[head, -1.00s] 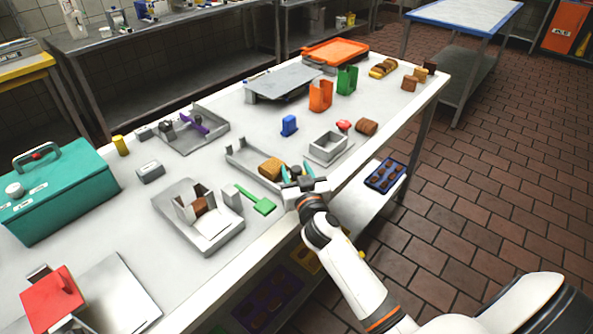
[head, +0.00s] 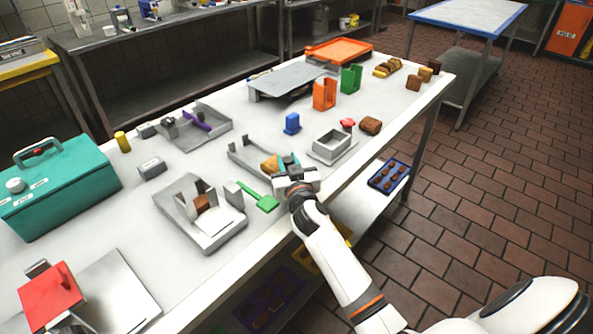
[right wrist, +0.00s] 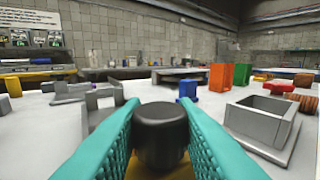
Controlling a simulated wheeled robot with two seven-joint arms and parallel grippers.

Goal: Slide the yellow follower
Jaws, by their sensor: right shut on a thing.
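The yellow-tan follower (head: 269,163) sits in a long grey tray-like guide (head: 243,157) near the table's front edge. In the right wrist view, a black round knob (right wrist: 161,128) stands above a yellow surface (right wrist: 148,170), which is mostly hidden by the fingers. My right gripper (head: 287,164) reaches in from the front edge. Its teal fingers in the right wrist view (right wrist: 160,140) lie on both sides of the knob and are shut on it. In the head view, the gripper hides the right end of the guide. My left gripper is not in view.
A green spatula-like tool (head: 262,202) lies left of my gripper. A grey open box (head: 333,146) stands just right. A blue block (head: 292,123) stands behind the guide. A grey tray with a white sheet (head: 205,240) lies at the left.

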